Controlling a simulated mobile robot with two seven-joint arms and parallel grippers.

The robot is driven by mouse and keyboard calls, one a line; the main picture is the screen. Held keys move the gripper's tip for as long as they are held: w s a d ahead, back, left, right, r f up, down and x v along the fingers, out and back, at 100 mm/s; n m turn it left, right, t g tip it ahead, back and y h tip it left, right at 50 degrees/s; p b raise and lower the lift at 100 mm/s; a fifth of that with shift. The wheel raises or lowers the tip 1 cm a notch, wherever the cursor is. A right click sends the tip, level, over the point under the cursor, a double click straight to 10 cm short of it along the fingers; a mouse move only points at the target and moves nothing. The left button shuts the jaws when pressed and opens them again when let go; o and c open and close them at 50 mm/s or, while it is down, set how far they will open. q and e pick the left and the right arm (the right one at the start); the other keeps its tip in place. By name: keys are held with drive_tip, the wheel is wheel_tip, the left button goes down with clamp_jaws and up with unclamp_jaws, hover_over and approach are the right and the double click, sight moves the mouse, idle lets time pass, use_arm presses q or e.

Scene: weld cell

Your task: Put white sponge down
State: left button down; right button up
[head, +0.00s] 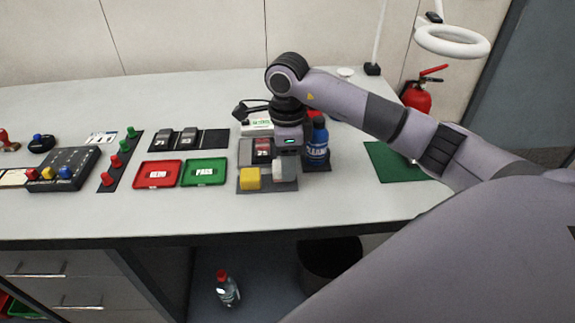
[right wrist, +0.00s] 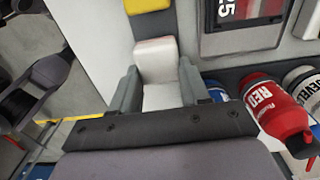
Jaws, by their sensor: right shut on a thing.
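The white sponge (head: 284,175) is at the front right of the dark holder (head: 267,188); I cannot tell whether it rests on it. My right gripper (head: 286,160) points down over it, partly hiding it. In the right wrist view the white sponge (right wrist: 156,62) sits between the two grey fingers of my right gripper (right wrist: 161,94), which are shut on it. The yellow sponge (head: 250,179) lies just left of it on the holder, and its edge shows in the wrist view (right wrist: 147,4). My left gripper is not in view.
A blue bottle (head: 317,145) stands close right of the gripper. A red tray (head: 158,174) and a green tray (head: 204,172) are left. Bare table lies right of the holder, before a green mat (head: 392,162).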

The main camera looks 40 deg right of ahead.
drive_tip(key=shift+f, duration=0.9)
drive_tip(key=o, duration=0.9)
drive_tip(key=shift+f, duration=0.15)
drive_tip(key=shift+o, duration=0.2)
wheel_tip(320, 180, up, 12)
drive_tip(key=shift+r, duration=0.2)
